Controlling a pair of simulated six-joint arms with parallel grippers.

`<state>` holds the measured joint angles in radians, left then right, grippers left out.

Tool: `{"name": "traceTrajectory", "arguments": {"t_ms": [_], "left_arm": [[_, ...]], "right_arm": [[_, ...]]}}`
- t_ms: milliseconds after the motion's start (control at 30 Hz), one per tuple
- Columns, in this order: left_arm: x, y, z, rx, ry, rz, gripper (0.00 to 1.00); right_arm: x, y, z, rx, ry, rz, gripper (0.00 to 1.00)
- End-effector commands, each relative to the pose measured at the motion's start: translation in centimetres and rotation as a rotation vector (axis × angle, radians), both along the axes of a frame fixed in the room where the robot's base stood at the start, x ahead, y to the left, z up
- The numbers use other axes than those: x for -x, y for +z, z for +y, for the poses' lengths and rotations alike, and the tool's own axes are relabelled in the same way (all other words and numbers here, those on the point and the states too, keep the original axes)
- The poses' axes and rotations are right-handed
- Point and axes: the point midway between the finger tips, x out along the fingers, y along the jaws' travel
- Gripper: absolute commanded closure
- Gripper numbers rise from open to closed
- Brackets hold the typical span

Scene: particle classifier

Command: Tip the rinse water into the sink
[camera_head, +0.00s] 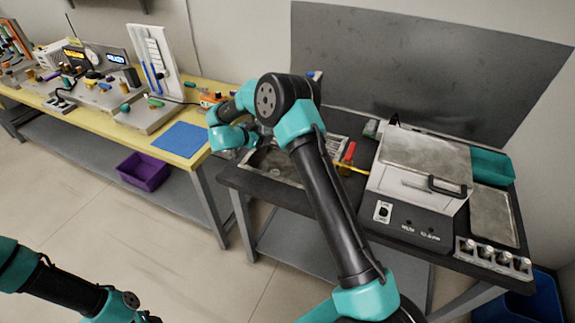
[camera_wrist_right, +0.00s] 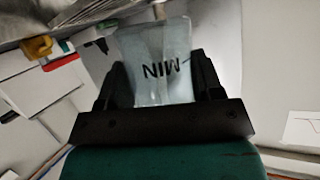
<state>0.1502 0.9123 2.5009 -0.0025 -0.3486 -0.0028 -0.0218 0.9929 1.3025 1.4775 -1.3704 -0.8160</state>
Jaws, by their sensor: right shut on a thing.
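My right gripper (camera_wrist_right: 158,82) is shut on a pale, translucent container (camera_wrist_right: 160,45) with dark lettering that reads "MIN" upside down. The container is between the two black fingers in the right wrist view. Whether water is inside cannot be told. In the head view my right arm bends down over the sink (camera_head: 275,172), a metal basin set in the dark bench. The container and fingers are mostly hidden there by the arm and wrist. My left arm shows at the lower left, but its gripper is out of view.
A box-shaped machine with a metal lid (camera_head: 425,160) stands right of the sink, with a red-handled tool (camera_head: 348,154) between. A yellow bench (camera_head: 95,100) with a blue mat (camera_head: 180,139) is at left. A purple bin (camera_head: 144,171) sits below it. A grey panel (camera_head: 430,65) stands behind.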

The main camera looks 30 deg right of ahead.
Motion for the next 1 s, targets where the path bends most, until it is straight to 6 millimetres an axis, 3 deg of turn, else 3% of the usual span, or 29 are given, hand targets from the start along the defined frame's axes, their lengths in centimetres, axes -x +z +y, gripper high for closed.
{"name": "traceTrajectory", "arguments": {"t_ms": [300, 1000], "left_arm": [[0.0, 0.0, 0.0, 0.0, 0.0, 0.0, 0.57], [0.0, 0.0, 0.0, 0.0, 0.0, 0.0, 0.57]], "right_arm": [[-0.27, 0.44, 0.11, 0.033, -0.001, 0.093, 0.74], [-0.26, 0.49, 0.11, 0.036, 0.0, 0.1, 0.74]]}}
